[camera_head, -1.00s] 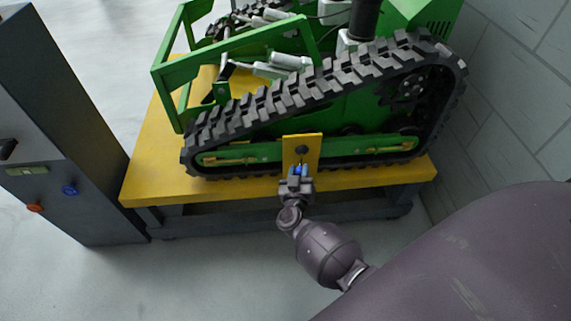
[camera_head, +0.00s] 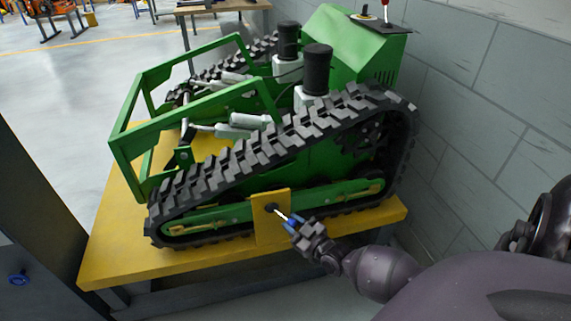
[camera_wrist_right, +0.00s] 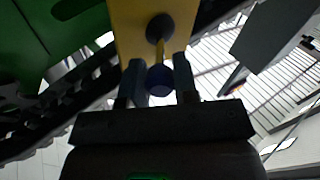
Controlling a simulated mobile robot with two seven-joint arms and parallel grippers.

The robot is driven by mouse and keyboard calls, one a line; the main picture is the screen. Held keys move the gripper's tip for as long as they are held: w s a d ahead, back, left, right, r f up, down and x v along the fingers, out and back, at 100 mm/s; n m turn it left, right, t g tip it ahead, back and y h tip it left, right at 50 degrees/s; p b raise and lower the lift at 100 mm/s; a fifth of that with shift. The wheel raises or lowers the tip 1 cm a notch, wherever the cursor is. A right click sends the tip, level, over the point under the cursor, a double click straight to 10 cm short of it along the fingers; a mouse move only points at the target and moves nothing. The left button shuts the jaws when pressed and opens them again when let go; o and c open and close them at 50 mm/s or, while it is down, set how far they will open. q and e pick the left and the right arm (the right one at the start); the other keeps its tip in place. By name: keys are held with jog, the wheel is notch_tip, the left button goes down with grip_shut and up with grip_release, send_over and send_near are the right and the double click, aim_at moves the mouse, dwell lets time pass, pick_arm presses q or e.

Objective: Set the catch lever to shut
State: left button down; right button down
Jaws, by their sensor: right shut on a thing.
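The catch lever (camera_head: 281,213) is a short thin rod on a dark round pivot, set on a yellow plate (camera_head: 266,232) at the side of a green tracked carrier (camera_head: 335,147). In the head view the lever slants down and right from its pivot. My right gripper (camera_head: 294,224) is shut on the lever's blue knob. In the right wrist view, the blue knob (camera_wrist_right: 160,80) sits between the two fingers, below the pivot (camera_wrist_right: 160,27) on the yellow plate. No shut marking can be read. My left gripper is not in view.
The carrier stands on a yellow-topped table (camera_head: 115,255). A grey block wall (camera_head: 480,110) is close on the right. A dark cabinet with a blue knob (camera_head: 18,279) stands at the left. A red-tipped lever (camera_head: 386,12) stands on top of the carrier.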

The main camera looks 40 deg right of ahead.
jog(key=shift+d+f+n+y, duration=0.2)
jog(key=shift+d+n+y, duration=0.1)
jog(key=shift+y, duration=0.2)
pick_arm(q)
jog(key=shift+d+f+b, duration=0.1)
jog(key=shift+b, duration=0.25)
pick_arm(e)
jog(key=shift+d+r+y, duration=0.1)
jog(key=shift+y, duration=0.2)
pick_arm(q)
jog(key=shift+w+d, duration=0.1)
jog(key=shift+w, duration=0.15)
pick_arm(e)
jog(key=shift+r, duration=0.1)
jog(key=c, duration=0.9)
grip_release()
jog(key=shift+w, duration=0.1)
